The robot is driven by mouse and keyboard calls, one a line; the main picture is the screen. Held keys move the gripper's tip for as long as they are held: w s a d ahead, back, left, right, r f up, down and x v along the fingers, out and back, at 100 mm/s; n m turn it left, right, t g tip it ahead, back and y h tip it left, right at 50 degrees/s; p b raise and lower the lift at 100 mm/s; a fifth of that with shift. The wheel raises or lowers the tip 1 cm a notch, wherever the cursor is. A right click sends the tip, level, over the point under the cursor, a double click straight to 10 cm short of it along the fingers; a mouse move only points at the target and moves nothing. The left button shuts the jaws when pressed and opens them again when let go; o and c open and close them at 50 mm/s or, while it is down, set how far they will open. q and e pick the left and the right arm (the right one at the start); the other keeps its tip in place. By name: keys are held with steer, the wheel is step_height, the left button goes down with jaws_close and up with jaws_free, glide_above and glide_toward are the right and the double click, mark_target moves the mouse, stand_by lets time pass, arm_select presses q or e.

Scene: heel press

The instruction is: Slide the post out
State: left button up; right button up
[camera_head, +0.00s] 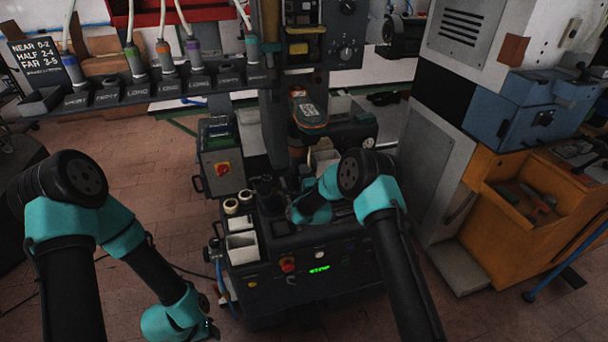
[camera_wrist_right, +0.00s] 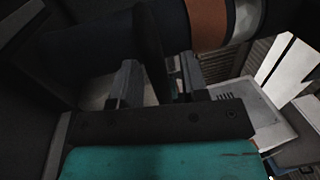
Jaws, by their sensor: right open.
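In the right wrist view, a dark round bar with a brown band and a pale band (camera_wrist_right: 210,20) crosses the top, and a thin dark upright plate stands between my fingers. I cannot tell for sure which of these is the post. My right gripper (camera_wrist_right: 158,78) is open, its two fingers apart on either side of the plate; touching cannot be judged. In the head view, my right gripper (camera_head: 282,205) is at the black press (camera_head: 290,258), by a dark fitting (camera_head: 264,184), its tips partly hidden. My left gripper (camera_head: 208,328) hangs low at the bottom, its jaws unclear.
White bins (camera_head: 242,247) and two cream rings (camera_head: 238,202) sit on the press's left side. A labelled rack (camera_head: 135,90) with several hanging tools is behind. A grey cabinet (camera_head: 430,150) and an orange workbench (camera_head: 520,215) stand right. Brick floor is open to the left.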

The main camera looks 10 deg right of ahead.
steer(key=shift+c, duration=0.5)
jaws_close()
steer(key=shift+s, duration=0.1)
